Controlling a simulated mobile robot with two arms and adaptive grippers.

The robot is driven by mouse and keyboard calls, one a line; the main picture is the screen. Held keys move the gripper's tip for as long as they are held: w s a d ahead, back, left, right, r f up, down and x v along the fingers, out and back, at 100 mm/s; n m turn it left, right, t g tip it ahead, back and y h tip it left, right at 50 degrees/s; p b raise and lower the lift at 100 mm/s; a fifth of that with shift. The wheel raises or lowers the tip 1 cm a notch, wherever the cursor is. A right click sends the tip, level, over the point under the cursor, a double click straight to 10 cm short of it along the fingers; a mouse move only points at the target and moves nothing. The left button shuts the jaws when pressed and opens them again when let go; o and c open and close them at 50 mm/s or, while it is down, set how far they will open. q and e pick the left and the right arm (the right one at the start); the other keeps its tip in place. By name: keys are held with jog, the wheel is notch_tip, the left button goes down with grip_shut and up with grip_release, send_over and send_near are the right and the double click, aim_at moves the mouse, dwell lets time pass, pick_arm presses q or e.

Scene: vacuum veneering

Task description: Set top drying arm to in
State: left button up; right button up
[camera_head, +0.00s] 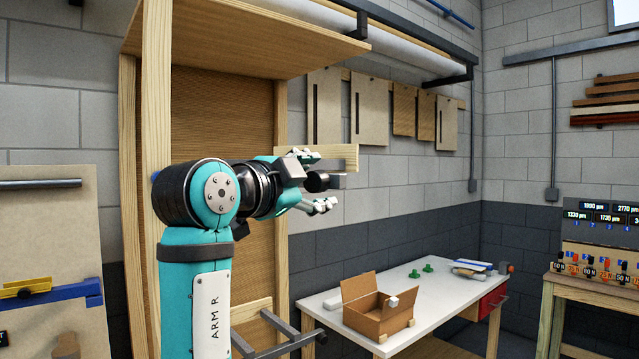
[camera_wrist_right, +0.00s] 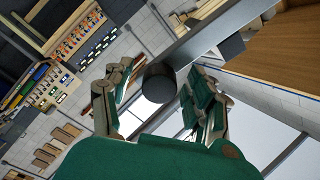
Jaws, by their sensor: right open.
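The top drying arm shows in the head view as a grey bar with a black round knob (camera_head: 318,182) at its end and a pale wooden slat (camera_head: 335,156) beside it. It juts out from the front of the tall wooden rack (camera_head: 158,100). My right gripper (camera_head: 320,182) is open, with one finger above and one below the knob. In the right wrist view the black knob (camera_wrist_right: 158,82) lies between the open fingers, with the grey bar (camera_wrist_right: 222,36) running behind. I cannot tell whether the fingers touch the knob. My forearm hides part of the rack. My left gripper is out of view.
A lower grey arm with a black knob (camera_head: 319,337) juts out below. A white table (camera_head: 450,312) at the right bears an open cardboard box (camera_head: 375,310) and small green parts. Flat boards (camera_head: 368,110) hang on the wall behind. Air right of the gripper is clear.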

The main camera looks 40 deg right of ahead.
jog(key=shift+a, duration=0.15)
jog(key=shift+c, duration=0.3)
grip_shut()
